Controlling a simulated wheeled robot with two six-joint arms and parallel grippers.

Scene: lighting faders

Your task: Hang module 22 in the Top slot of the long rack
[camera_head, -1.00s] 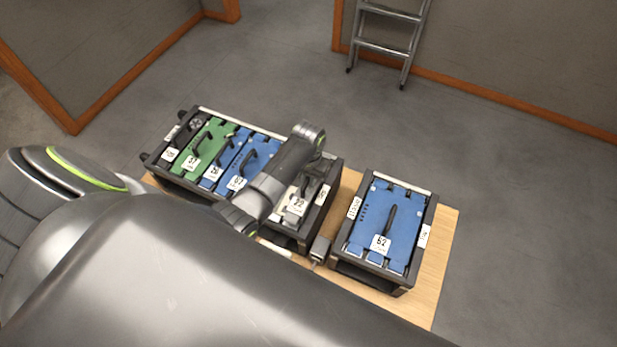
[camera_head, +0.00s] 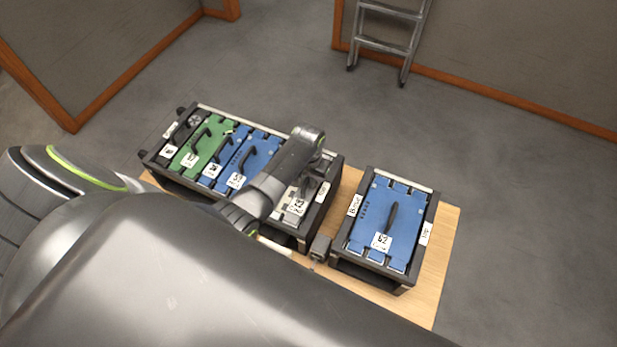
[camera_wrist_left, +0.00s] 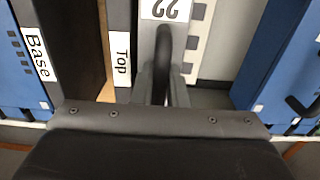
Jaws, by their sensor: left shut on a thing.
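Module 22 (camera_head: 297,208) is a pale grey panel with a white number label and a dark handle. It is at the right end of the long rack (camera_head: 170,176), beside the Top label (camera_head: 322,191). My left gripper (camera_head: 305,185) is above it and hides much of it. In the left wrist view, the gripper (camera_wrist_left: 163,85) is shut on the handle of module 22 (camera_wrist_left: 148,45), whose number reads upside down. The long rack's Top label (camera_wrist_left: 121,45) is just left of the module there. I cannot tell how deep the module sits. My right gripper is not in view.
The long rack also holds a black module (camera_head: 184,133), a green one (camera_head: 212,135) and blue ones (camera_head: 262,150). A short rack (camera_head: 425,232) with a blue module (camera_head: 380,215) stands right. A small grey block (camera_head: 320,248) is between the racks on the wooden table (camera_head: 440,250).

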